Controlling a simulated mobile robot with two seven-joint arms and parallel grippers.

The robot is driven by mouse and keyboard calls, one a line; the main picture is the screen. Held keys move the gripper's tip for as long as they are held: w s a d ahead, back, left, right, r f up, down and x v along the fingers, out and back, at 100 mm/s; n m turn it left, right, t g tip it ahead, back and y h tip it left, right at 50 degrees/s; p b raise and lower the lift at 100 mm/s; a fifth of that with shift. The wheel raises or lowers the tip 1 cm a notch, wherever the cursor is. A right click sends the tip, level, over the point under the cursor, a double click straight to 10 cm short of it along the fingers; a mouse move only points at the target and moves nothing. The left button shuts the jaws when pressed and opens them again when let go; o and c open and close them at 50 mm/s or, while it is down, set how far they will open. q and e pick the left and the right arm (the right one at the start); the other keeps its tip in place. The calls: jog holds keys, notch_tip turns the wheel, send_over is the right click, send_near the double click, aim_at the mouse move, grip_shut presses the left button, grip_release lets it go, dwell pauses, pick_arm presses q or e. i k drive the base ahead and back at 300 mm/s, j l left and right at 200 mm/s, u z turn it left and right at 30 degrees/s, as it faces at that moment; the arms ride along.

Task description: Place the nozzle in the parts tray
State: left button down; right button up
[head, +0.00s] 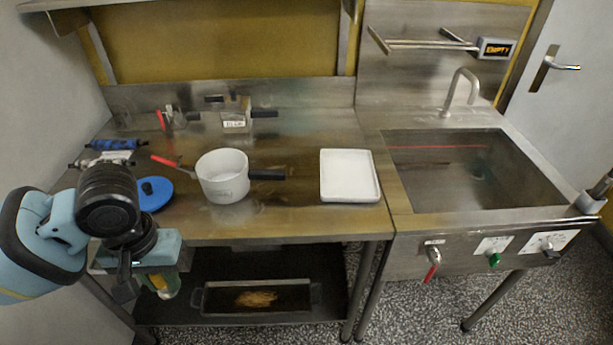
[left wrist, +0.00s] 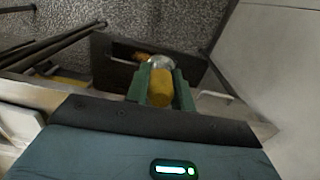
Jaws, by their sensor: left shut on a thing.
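My left gripper (head: 163,272) hangs in front of the counter's front left edge, at the left of the head view. It is shut on a small yellow part with a pale, shiny end, which seems to be the nozzle (head: 159,282). In the left wrist view the nozzle (left wrist: 160,88) sits between the two green fingers (left wrist: 159,80), partly covered by them. A shallow white square tray (head: 349,177), likely the parts tray, lies empty on the right part of the counter, well to the right of the gripper. My right gripper is not in view.
A white pot (head: 222,177) with a dark handle stands between my left gripper and the white tray. A blue lid (head: 155,193) lies beside my arm. A dark tray (head: 258,299) rests on the lower shelf. The sink (head: 475,170) is at right.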

aim_at(347, 175)
jog(key=i+l+z, duration=0.15)
jog(key=z, duration=0.2)
jog(key=i+l+z, duration=0.2)
jog(key=z, duration=0.2)
jog(key=i+l+z, duration=0.2)
jog(key=z, duration=0.15)
